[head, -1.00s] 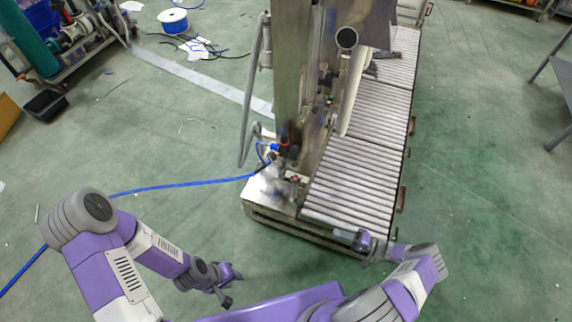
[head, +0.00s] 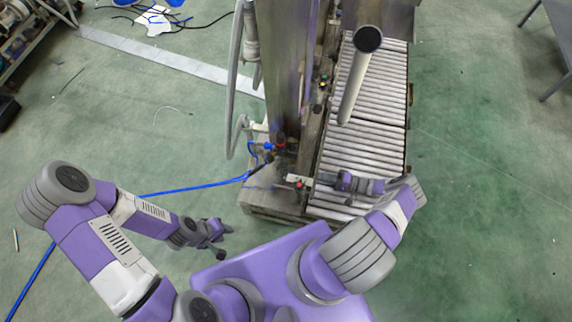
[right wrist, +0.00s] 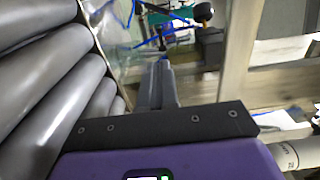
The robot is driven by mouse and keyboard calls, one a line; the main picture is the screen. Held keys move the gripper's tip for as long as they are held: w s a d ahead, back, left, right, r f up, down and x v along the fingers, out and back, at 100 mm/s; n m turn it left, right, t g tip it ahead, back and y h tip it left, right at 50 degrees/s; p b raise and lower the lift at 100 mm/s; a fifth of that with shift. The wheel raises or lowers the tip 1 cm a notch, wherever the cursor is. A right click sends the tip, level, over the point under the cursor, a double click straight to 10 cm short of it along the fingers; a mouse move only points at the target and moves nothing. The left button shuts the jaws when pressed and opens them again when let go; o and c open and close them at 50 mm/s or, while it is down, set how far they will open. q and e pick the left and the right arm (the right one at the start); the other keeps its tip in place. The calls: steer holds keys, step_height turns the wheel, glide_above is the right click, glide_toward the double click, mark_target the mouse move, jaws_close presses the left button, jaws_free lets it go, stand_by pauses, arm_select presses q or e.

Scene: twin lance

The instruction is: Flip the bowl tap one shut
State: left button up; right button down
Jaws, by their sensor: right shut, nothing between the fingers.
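Small valve fittings sit at the foot of the steel column: a red and blue one (head: 280,144) and a red knob (head: 299,185) lower down. I cannot tell which is bowl tap one, nor whether its handle is open or shut. My right gripper reaches left over the rollers, its tip close to the red knob; contact is unclear. In the right wrist view, the right gripper's fingers (right wrist: 158,82) are together and empty, pointing toward blue hoses and a black round knob (right wrist: 203,12). My left gripper (head: 226,241) is open and empty, low over the floor.
The roller conveyor (head: 365,145) runs beside the steel column (head: 285,70); its rollers (right wrist: 45,80) are close on the wrist view's left. A slanted grey tube (head: 358,85) stands above it. A blue hose (head: 195,187) crosses the floor.

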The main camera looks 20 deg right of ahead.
mark_target(280, 164)
arm_select(q)
steer(key=shift+f, duration=0.2)
arm_select(e)
steer(key=x, duration=1.4)
steer(key=shift+d, duration=0.1)
